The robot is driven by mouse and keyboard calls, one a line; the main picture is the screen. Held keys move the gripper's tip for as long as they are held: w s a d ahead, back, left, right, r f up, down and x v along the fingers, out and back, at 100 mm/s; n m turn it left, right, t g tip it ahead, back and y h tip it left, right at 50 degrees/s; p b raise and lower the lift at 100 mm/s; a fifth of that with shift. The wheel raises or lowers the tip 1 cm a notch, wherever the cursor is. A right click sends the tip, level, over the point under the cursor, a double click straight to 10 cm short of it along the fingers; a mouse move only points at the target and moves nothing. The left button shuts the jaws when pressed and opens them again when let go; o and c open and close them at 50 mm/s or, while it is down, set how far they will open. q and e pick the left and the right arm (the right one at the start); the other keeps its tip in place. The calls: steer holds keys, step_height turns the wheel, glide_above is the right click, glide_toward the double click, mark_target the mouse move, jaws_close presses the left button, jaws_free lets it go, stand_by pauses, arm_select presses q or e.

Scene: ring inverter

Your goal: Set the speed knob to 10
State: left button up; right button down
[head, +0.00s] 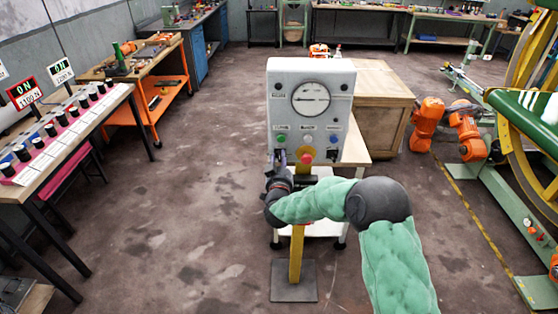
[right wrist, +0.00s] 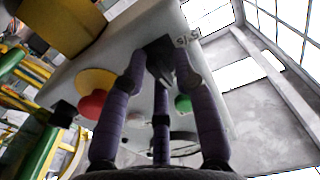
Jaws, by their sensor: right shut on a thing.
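My right gripper (head: 281,158) is at the lower left of the front face. In the right wrist view, its purple fingers (right wrist: 161,65) close around a dark knob (right wrist: 158,57). The knob's marks and setting are hidden or unreadable. My left gripper is not in view.
A red mushroom button (head: 305,158) on a yellow disc sits right of my gripper; it also shows in the right wrist view (right wrist: 92,104). A green button (right wrist: 183,103) is close to the fingers. A wooden crate (head: 380,105) stands behind the box.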

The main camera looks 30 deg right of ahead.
steer(key=c, duration=1.2)
jaws_free()
steer(key=shift+s+d+f, duration=0.2)
steer(key=shift+s+f, duration=0.05)
steer(key=shift+f, duration=0.2)
steer(key=shift+w+r, duration=0.1)
steer(key=shift+r, duration=0.25)
steer(key=v, duration=1.2)
steer(key=shift+w+a, duration=0.1)
